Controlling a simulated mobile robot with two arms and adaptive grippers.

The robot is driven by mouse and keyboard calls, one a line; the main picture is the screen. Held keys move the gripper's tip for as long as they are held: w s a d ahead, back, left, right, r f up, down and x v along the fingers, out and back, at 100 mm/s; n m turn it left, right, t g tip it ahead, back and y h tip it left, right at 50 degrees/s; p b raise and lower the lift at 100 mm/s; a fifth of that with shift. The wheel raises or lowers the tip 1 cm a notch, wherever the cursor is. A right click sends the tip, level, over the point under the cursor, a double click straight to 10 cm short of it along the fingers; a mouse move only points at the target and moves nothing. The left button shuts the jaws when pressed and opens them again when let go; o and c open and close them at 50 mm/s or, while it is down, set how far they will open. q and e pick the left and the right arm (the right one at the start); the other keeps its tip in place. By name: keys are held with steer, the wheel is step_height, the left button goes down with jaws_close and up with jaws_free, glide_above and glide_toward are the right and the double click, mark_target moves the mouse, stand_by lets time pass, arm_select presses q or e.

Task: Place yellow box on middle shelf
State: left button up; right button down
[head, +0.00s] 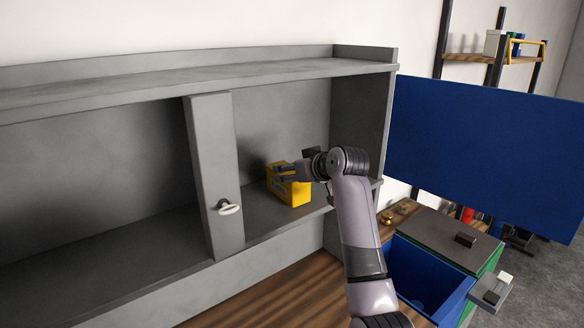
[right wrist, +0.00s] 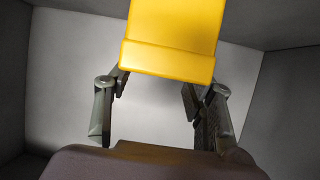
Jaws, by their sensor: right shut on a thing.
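The yellow box (head: 292,190) is inside the right compartment of the grey cabinet, at its lower shelf board (head: 268,217). My right gripper (head: 284,171) reaches in from the right and is shut on the box. In the right wrist view the yellow box (right wrist: 172,40) fills the top middle, between the fingers of my right gripper (right wrist: 158,82). I cannot tell whether the box's underside touches the board. My left gripper is not in view.
A grey upright panel with a white handle (head: 230,208) stands left of the box. The cabinet's right side wall (head: 388,120) is close to my arm. A blue panel (head: 480,150) and an open blue bin (head: 425,278) are at the right. The left compartment is empty.

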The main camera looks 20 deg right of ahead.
steer(key=shift+f, duration=0.1)
steer(key=shift+w, duration=0.1)
steer(key=c, duration=0.7)
jaws_free()
steer(key=shift+f, duration=0.15)
steer(key=shift+s+d+b, duration=0.1)
steer(key=shift+s+b, duration=0.3)
steer(key=b+v, duration=0.5)
steer(key=v, duration=0.6)
steer(key=shift+s+r, duration=0.2)
steer(key=shift+r, duration=0.05)
steer(key=shift+d, duration=0.1)
